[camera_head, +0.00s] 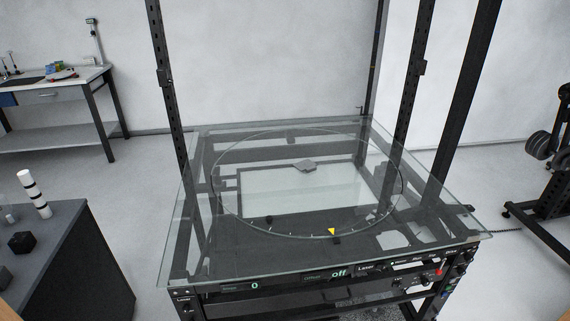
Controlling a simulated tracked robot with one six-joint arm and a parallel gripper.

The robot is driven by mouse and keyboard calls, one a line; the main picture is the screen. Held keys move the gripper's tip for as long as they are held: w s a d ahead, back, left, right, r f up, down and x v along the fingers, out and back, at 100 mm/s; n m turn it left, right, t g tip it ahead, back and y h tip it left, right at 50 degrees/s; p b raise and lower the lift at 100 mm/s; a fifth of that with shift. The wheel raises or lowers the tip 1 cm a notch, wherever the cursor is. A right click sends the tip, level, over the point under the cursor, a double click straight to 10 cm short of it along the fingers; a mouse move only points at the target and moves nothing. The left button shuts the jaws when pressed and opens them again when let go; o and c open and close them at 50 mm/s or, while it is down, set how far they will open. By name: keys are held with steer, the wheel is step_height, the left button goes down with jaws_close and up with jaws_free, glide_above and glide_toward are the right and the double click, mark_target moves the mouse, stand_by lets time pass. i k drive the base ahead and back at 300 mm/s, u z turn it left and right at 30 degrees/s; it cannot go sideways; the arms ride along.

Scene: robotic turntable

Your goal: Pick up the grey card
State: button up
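A small flat grey piece (304,165), which looks like the grey card, lies near the middle of the glass turntable (222,192), towards its back. It is small in the picture, so its exact shape and thickness are hard to tell. The turntable is a clear disc outlined by a thin dark ring on a glass top. A yellow triangular marker (332,232) sits at the front of the ring. My gripper does not show in this view.
Black uprights (171,90) rise around the glass top. A control panel (338,273) with displays reading "0" and "off" runs along the front. A dark table (75,245) with a black-and-white cylinder (33,194) and dark blocks stands at left. A workbench (60,95) stands behind.

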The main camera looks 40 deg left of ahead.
mark_target(308, 166)
steer(key=u, duration=0.4)
steer(key=i, duration=0.55)
steer(key=u, duration=0.7)
steer(key=i, duration=0.6)
steer(key=u, duration=0.35)
